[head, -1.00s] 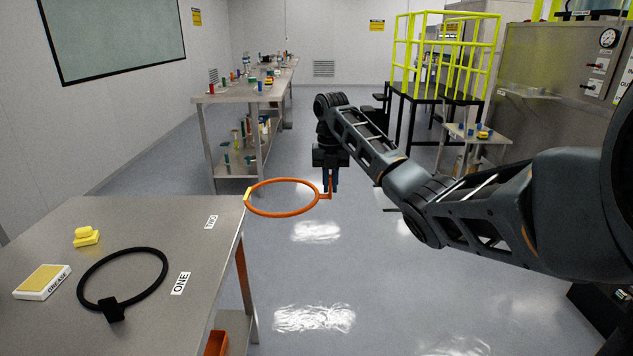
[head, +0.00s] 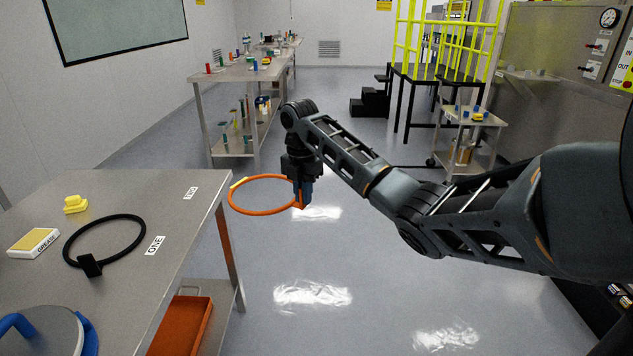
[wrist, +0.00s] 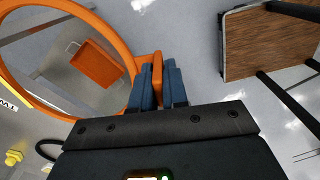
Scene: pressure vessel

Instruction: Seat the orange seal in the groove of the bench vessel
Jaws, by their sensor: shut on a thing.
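The orange seal (head: 234,206) is a large ring with a small yellow mark on its far left side. My gripper (head: 304,200) is shut on the seal's tab and holds the ring roughly level beside the right edge of the near bench, over open floor. In the wrist view the blue fingers (wrist: 157,85) pinch the orange tab, and the seal (wrist: 118,38) reaches out to the upper left. A round grey lid or vessel part with blue pieces (head: 45,335) shows at the lower left on the bench; whether it is the bench vessel, and its groove, I cannot tell.
The near steel bench (head: 150,200) bears a black ring (head: 68,240) with a block, a grease box (head: 33,242), a yellow item (head: 75,204) and labels ONE and TWO. An orange tray (head: 182,325) sits on its lower shelf. The floor ahead is clear.

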